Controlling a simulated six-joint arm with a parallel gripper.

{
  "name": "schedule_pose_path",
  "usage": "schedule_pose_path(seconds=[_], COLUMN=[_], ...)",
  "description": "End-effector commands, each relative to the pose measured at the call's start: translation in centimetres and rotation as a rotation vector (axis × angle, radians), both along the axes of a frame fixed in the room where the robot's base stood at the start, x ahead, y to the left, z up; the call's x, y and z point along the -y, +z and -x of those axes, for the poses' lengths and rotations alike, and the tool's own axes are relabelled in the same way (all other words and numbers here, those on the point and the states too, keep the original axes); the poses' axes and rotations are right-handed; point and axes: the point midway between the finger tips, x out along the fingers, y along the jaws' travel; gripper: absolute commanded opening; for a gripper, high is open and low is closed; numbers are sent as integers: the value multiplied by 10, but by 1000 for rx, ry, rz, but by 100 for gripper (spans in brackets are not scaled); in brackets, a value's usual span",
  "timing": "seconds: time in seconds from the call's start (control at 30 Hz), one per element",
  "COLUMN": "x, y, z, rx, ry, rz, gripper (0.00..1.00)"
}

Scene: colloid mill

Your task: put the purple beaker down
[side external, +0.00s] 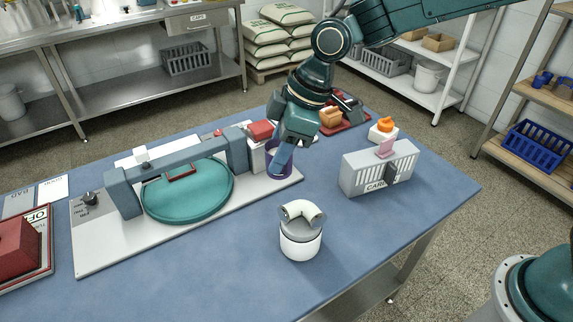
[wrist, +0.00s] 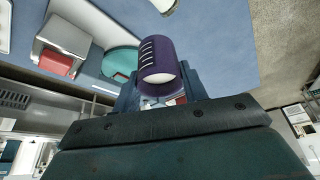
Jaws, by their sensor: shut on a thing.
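The purple beaker (side external: 271,148) is in my gripper (side external: 279,163), over the right end of the white base plate (side external: 293,178). A finger covers much of it in the side view, and I cannot tell whether its bottom touches the plate. In the wrist view the beaker (wrist: 156,50) shows white marks on its side and a pale round end towards the camera. My gripper (wrist: 160,88) is shut on it, with a finger on either side.
The mill's grey frame and teal round plate (side external: 187,190) stand left of the beaker. A white pot with an elbow pipe (side external: 300,240) stands in front, and a grey slotted caddy (side external: 360,176) to the right. A red tray (side external: 352,124) lies behind. Blue tabletop is clear between pot and caddy.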

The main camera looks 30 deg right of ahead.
Motion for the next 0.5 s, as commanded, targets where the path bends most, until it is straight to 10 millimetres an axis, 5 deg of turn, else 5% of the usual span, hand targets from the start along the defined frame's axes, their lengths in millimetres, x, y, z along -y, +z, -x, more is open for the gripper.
schedule_pose_path(seconds=[0.5], x=[158], y=[2], z=[-36], rx=[1], ry=[-311], rz=[0], gripper=[20])
